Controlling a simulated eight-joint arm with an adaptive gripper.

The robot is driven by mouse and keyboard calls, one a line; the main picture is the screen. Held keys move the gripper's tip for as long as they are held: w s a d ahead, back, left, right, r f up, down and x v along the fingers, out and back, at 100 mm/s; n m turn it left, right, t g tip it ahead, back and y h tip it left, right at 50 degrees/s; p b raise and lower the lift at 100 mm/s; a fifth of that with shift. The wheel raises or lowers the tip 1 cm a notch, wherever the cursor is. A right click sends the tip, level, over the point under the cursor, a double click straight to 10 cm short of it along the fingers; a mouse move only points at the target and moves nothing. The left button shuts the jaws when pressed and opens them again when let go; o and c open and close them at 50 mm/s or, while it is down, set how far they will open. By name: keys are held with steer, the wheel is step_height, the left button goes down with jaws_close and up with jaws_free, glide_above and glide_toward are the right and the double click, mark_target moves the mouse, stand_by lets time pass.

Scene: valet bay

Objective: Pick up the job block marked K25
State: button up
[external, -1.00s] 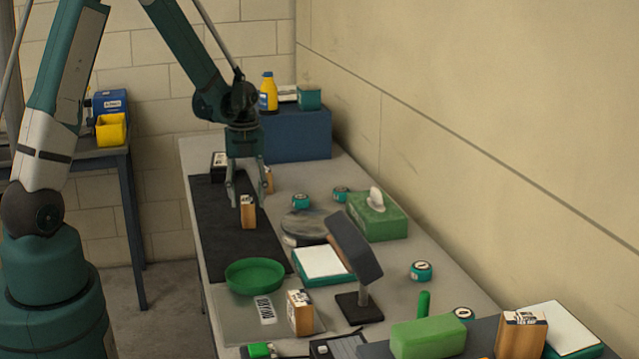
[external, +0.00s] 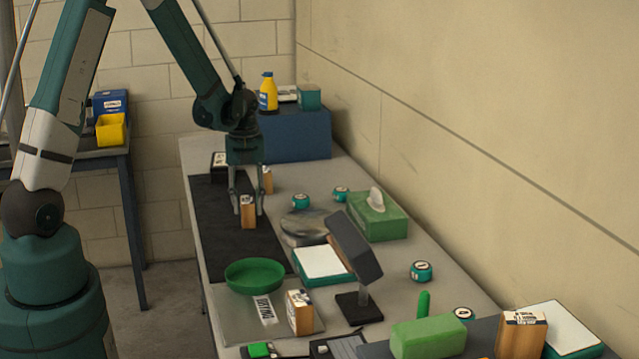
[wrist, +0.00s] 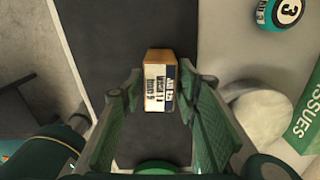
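A wooden block with a white label on its top (external: 248,216) stands upright on the black mat (external: 215,222). My gripper (external: 247,212) is just above and around it, pointing down, with a finger on either side. In the wrist view the block (wrist: 160,85) sits between the two green fingers (wrist: 160,100), with gaps visible at both sides. The gripper is open. The block's print is too blurred to read as K25. Other wooden, labelled blocks stand on the grey tray (external: 301,313), at the front right (external: 522,333) and behind my gripper (external: 267,180); their marks are unreadable.
A green dish (external: 254,275), a tilted dark panel on a stand (external: 355,246), a green tissue box (external: 378,216) and several small teal round items (external: 421,271) lie to the right and front. A blue box (external: 297,135) stands at the back.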

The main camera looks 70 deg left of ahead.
mark_target(247, 200)
steer(key=c, duration=0.6)
steer(key=shift+o, duration=0.2)
steer(key=shift+r, duration=0.15)
steer(key=shift+r, duration=4.85)
